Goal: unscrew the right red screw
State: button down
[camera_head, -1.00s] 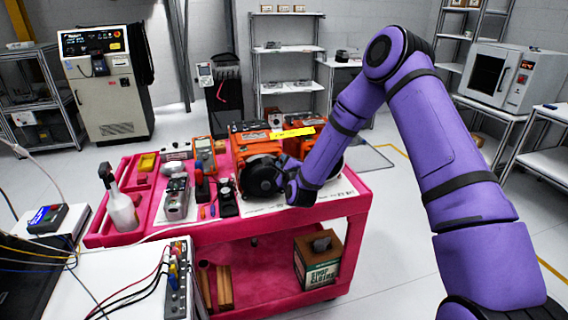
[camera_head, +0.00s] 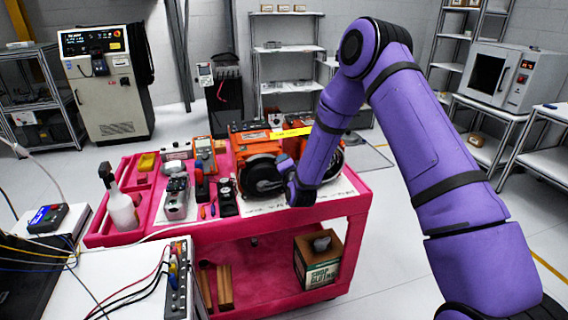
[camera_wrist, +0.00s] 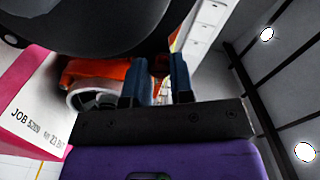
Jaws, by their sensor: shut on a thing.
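An orange servo motor (camera_head: 250,148) with a round black front (camera_head: 262,180) stands on the pink cart, and its black front faces my side. My gripper (camera_head: 281,167) is at the right edge of this black front, mostly hidden by my arm. In the wrist view, the two blue fingers of my gripper (camera_wrist: 157,62) stand a small gap apart, their tips at a large black rounded body (camera_wrist: 90,28). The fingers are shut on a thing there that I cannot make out. I cannot pick out a red screw in either view.
A second orange unit (camera_head: 309,122) stands behind my forearm. A multimeter (camera_head: 204,155), a grey device (camera_head: 176,198) and a spray bottle (camera_head: 121,206) are at the left of the pink cart (camera_head: 290,214). A box (camera_head: 318,268) sits on its lower shelf.

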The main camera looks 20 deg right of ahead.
jog(key=m, duration=2.7)
jog(key=shift+r, duration=0.2)
dwell(1.4)
dwell(0.4)
jog(key=c, duration=1.2)
grip_release()
jog(key=shift+c, duration=0.2)
jog(key=shift+f, duration=0.1)
